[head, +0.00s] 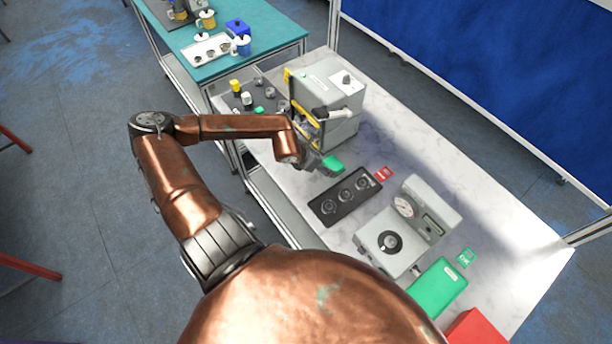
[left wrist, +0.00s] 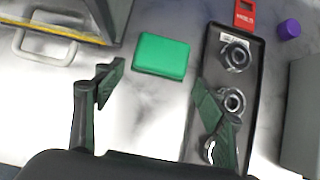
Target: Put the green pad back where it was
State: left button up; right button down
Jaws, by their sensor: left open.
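The green pad (head: 333,164) lies on the pale worktop, between the grey box machine (head: 338,92) and the black tray (head: 325,217). In the left wrist view the pad (left wrist: 162,56) is a flat green block just beyond my fingertips, apart from both fingers. My left gripper (left wrist: 158,92) is open and empty, its fingers spread to either side of the pad's near side. In the head view my left gripper (head: 318,165) is partly hidden by its own arm, close beside the pad. My right gripper is not in view.
The black tray holds three round metal parts, with a red tag (head: 383,173) beside it. A purple cylinder (left wrist: 288,28) stands beyond the tray. A grey gauge device (head: 390,241), green bin (head: 437,290) and red bin (head: 478,328) stand nearer. A teal table (head: 270,28) is behind.

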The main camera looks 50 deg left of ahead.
pick_arm(q)
jog(key=s, duration=0.7)
jog(key=shift+a, duration=0.3)
jog(key=shift+s+a, duration=0.1)
jog(key=shift+s, duration=0.8)
